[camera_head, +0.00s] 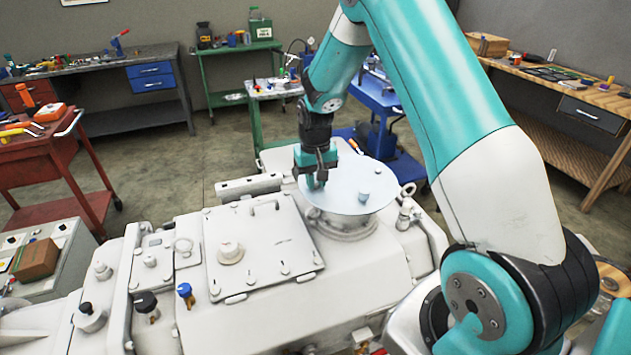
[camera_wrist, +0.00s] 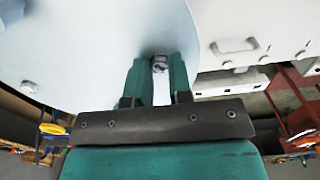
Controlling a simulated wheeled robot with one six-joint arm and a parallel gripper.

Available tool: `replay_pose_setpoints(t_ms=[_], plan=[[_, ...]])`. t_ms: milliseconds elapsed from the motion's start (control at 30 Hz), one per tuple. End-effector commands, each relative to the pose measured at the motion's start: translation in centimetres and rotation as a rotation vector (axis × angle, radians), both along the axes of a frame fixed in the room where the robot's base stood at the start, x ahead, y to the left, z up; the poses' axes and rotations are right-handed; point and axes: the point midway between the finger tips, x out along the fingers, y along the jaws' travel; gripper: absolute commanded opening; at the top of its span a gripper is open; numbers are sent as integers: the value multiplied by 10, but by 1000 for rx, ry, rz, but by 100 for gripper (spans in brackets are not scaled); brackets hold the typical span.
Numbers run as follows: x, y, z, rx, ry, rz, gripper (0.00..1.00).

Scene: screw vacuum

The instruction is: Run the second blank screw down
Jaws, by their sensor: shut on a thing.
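The round pale blank plate (camera_head: 340,203) lies on a flanged port on top of the white machine. A small screw (camera_head: 363,197) stands on the plate right of its middle. In the wrist view the plate (camera_wrist: 85,45) fills the upper left, with a small screw head (camera_wrist: 28,85) on it. My gripper (camera_head: 317,186) points down at the plate's left rim. In the wrist view its two teal fingers (camera_wrist: 160,72) are shut on a second screw (camera_wrist: 159,64) at the plate's edge. Its lower end is hidden, so I cannot tell how deep it sits.
A bolted square hatch (camera_head: 260,243) with a handle lies left of the plate. A lifting eye (camera_head: 405,203) stands to its right. Blue and black knobs (camera_head: 185,293) stand at the machine's front left. Workbenches and a red cart (camera_head: 50,150) stand well away, around open floor.

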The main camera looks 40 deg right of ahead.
Motion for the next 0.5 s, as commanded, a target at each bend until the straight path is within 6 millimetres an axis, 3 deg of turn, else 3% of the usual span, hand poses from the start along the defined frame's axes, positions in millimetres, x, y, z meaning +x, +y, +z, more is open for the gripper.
replay_pose_setpoints(t_ms=[500], plan=[[1,0,1,-2,-7,-470,0]])
